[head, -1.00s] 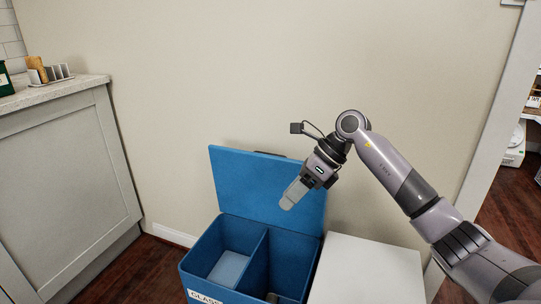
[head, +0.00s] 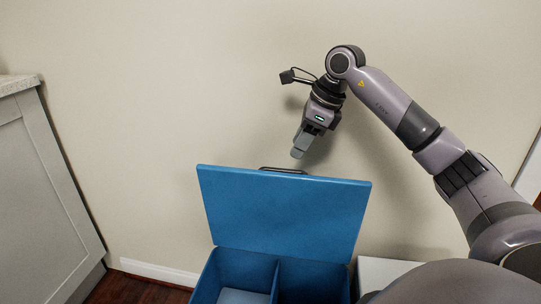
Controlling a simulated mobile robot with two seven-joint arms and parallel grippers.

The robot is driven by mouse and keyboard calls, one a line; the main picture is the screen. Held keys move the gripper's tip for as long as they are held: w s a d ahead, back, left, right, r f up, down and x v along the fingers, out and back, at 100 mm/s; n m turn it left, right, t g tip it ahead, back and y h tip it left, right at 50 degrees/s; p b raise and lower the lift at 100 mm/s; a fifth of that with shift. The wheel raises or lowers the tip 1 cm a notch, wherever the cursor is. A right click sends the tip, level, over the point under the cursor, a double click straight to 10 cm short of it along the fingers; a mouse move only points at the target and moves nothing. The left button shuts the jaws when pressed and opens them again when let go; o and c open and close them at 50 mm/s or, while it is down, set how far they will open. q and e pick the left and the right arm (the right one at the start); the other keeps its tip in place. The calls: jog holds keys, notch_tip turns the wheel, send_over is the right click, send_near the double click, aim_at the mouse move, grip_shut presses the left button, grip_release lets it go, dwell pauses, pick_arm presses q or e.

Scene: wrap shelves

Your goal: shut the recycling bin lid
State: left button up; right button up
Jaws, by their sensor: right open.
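The blue recycling bin (head: 234,268) stands against the wall at the bottom of the head view, with two compartments showing and its front cut off by the frame. Its blue lid (head: 284,215) is open and stands up, leaning back toward the wall. A dark handle (head: 283,170) shows at the lid's top edge. My right gripper (head: 298,153) points down just above and behind the lid's top edge, near the handle. It is open and holds nothing; I cannot tell whether it touches the handle. My left gripper is not in view.
A grey cabinet (head: 45,190) with a light countertop stands at the left. A white box-like surface (head: 378,272) is right of the bin, partly hidden by my arm. The plain wall is close behind the lid. Some dark wood floor shows at lower left.

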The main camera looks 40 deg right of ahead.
aim_at(285, 170)
jog(key=shift+w+f, duration=0.1)
jog(key=shift+w, duration=0.1)
jog(key=shift+w+f, duration=0.15)
jog(key=shift+f, duration=0.2)
jog(key=b+x, duration=0.2)
jog(key=x, duration=0.3)
jog(key=shift+w+a+f, duration=0.15)
jog(key=shift+f, duration=0.35)
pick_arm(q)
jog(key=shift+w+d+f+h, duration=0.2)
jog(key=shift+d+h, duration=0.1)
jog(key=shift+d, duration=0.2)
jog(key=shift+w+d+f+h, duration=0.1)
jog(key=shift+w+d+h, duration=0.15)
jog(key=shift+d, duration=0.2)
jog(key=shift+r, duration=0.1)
pick_arm(e)
grip_shut()
